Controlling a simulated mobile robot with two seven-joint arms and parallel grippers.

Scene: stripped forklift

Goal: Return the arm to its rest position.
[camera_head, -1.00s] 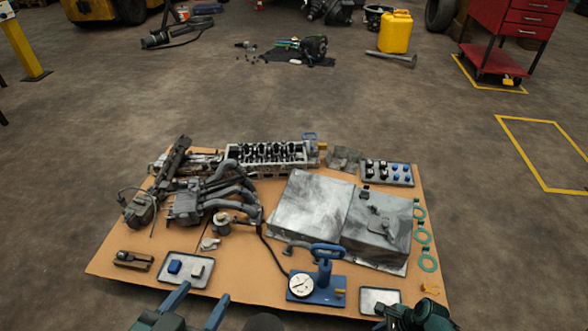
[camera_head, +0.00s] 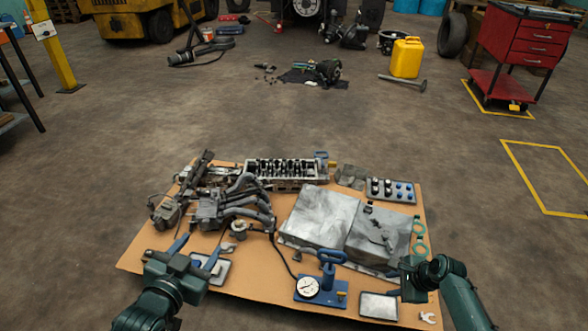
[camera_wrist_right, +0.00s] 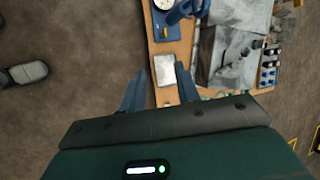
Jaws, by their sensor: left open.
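My left gripper (camera_head: 201,246) is open in the head view, its blue fingers apart above the front left of a brown board covered with parts. A small tray (camera_head: 212,271) shows partly behind it. No object is visible between the fingers. My right gripper (camera_head: 408,276) is at the board's front right, beside the grey metal box. In the right wrist view (camera_wrist_right: 160,75) its two blue fingers are apart, with nothing held between them. The floor, the board's edge and an empty tray (camera_wrist_right: 165,70) show beyond them. Most of both upper arms is out of view.
The board (camera_head: 265,288) holds an engine head (camera_head: 287,170), manifold pipes (camera_head: 245,207), a metal box (camera_head: 318,215) and a blue gauge stand (camera_head: 328,280). Open floor surrounds it. A red tool cart (camera_head: 520,50) and yellow can (camera_head: 406,57) stand farther back.

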